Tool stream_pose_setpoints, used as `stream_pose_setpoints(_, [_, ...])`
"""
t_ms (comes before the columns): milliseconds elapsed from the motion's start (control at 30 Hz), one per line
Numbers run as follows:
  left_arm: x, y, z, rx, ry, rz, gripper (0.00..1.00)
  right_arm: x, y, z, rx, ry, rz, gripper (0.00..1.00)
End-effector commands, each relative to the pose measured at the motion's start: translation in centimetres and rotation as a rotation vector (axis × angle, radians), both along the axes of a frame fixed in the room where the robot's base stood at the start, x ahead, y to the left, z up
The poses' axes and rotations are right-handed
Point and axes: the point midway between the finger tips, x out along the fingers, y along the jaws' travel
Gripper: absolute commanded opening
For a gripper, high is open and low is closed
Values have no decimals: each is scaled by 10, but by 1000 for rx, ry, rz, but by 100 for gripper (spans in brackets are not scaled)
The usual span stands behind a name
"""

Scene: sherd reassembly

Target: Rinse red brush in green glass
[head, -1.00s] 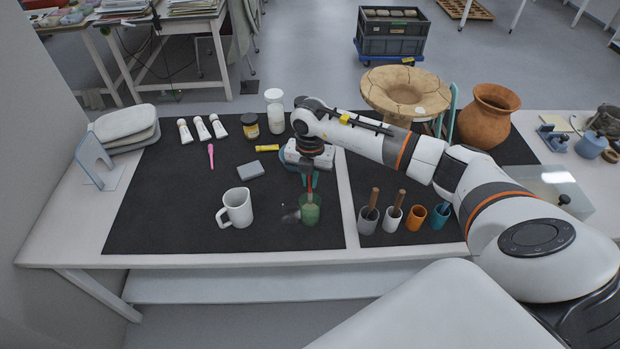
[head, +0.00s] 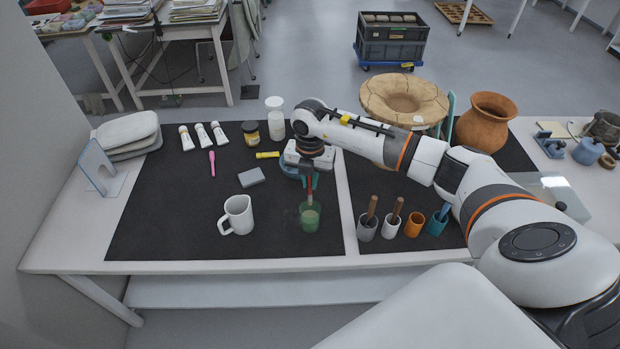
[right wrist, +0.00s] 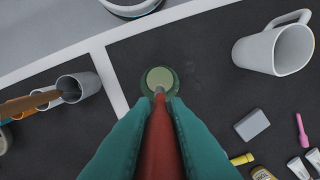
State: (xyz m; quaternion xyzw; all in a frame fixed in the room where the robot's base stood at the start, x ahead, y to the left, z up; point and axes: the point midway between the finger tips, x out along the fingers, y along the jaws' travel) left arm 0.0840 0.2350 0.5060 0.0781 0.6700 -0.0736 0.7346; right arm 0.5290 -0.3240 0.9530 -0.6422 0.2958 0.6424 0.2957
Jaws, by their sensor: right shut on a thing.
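The green glass (head: 309,217) stands on the dark mat near its front edge and holds pale green liquid; it also shows in the right wrist view (right wrist: 160,78). My right gripper (head: 310,179) is above the glass, its teal fingers shut on the red brush (head: 310,194). In the right wrist view the red brush (right wrist: 160,140) runs between the fingers, its far end at the mouth of the glass over the liquid. Whether the tip touches the liquid cannot be told. My left gripper is not in view.
A white mug (head: 237,214) stands left of the glass. Cups, grey (head: 367,229), white (head: 390,224), orange (head: 414,225) and teal (head: 437,224), stand to the right, some holding brushes. A grey block (head: 251,177) lies behind the mug. The mat's left front is clear.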

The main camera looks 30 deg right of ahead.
Motion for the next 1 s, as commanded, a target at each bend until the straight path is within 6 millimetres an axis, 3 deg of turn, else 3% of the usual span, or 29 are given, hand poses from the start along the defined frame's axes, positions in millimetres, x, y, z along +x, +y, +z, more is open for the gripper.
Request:
stream_pose_setpoints(367, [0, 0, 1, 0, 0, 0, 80, 0, 0, 1, 0, 0, 0, 0])
stream_pose_setpoints(733, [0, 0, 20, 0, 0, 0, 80, 0, 0, 28, 0, -1, 0, 0])
stream_pose_setpoints(1000, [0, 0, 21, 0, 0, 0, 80, 0, 0, 30, 0, 0, 0, 0])
